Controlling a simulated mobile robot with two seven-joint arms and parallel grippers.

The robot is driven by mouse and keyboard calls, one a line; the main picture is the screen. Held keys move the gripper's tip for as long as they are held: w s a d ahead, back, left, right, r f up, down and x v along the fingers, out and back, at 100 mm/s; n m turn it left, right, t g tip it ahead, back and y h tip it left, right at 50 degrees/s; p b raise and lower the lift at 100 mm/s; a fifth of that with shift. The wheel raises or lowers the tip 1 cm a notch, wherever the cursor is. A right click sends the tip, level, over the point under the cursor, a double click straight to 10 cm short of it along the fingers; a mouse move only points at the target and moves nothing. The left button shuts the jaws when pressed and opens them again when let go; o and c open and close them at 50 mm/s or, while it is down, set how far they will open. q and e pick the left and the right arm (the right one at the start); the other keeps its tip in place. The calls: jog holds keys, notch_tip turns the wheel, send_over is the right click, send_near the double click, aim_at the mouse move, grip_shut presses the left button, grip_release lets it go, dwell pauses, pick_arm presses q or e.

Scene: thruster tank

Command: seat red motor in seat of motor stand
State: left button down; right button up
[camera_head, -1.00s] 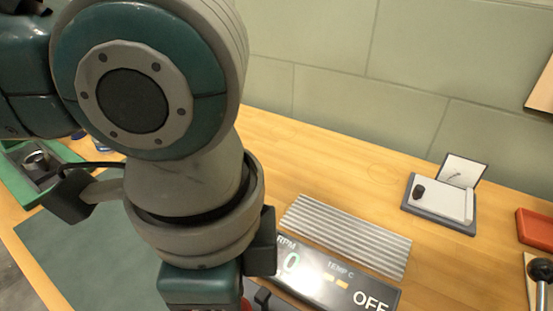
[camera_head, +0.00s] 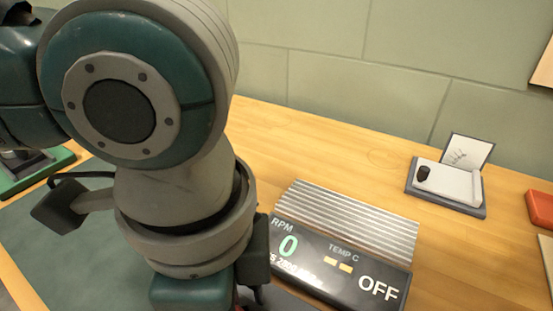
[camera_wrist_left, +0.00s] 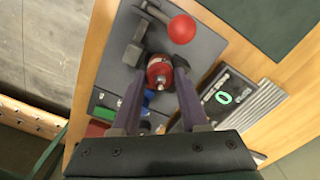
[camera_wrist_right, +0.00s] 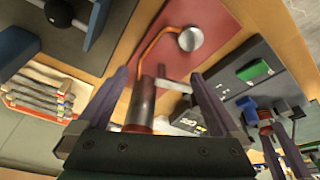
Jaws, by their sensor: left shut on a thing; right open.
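The red motor (camera_wrist_left: 160,73) is between the fingertips of my left gripper (camera_wrist_left: 160,80), which is shut on it, in the left wrist view. It is over the dark grey plate (camera_wrist_left: 205,45) of the motor stand, beside grey brackets (camera_wrist_left: 135,48) and a red ball knob (camera_wrist_left: 182,29). I cannot tell whether it touches the seat. In the right wrist view, the red motor (camera_wrist_right: 265,127) shows at the right, near blue and green blocks. My right gripper (camera_wrist_right: 165,85) is open, with a dark cylinder (camera_wrist_right: 142,102) visible between its fingers. My arm hides the stand in the head view.
A display reading RPM 0 and OFF (camera_head: 335,265) with a ribbed grey top (camera_head: 345,218) stands beside the stand. A small notepad stand (camera_head: 447,187) is farther right. Bare wood lies behind the display.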

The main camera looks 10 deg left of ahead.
pick_arm(q)
jog(key=shift+f, duration=0.2)
pick_arm(e)
jog(key=shift+f, duration=0.15)
pick_arm(q)
jog(key=shift+c, duration=1.7)
grip_release()
notch_tip(320, 180, up, 10)
jog(key=shift+p, duration=0.85)
pick_arm(e)
jog(key=shift+r, duration=0.9)
